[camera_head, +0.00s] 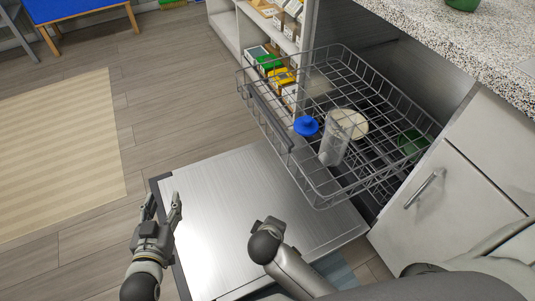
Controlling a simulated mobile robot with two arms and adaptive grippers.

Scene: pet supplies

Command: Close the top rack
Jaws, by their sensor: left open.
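The top rack (322,187) is a grey wire basket, pulled far out of the dishwasher at the right of the head view. A dark handle bar (270,118) runs along its front. It holds a blue item (307,126), a clear glass (334,150), a cream round dish (352,122) and a green bowl (411,142). My left gripper (162,203) is open and empty over the left edge of the lowered dishwasher door (235,195), apart from the rack and to its lower left. My right gripper is not visible.
A speckled countertop (450,45) overhangs the dishwasher. A white cabinet (450,205) stands to its right. Shelves with boxes (280,73) are behind the rack. A beige rug (60,150) lies on clear floor at left; a blue table (65,8) is beyond.

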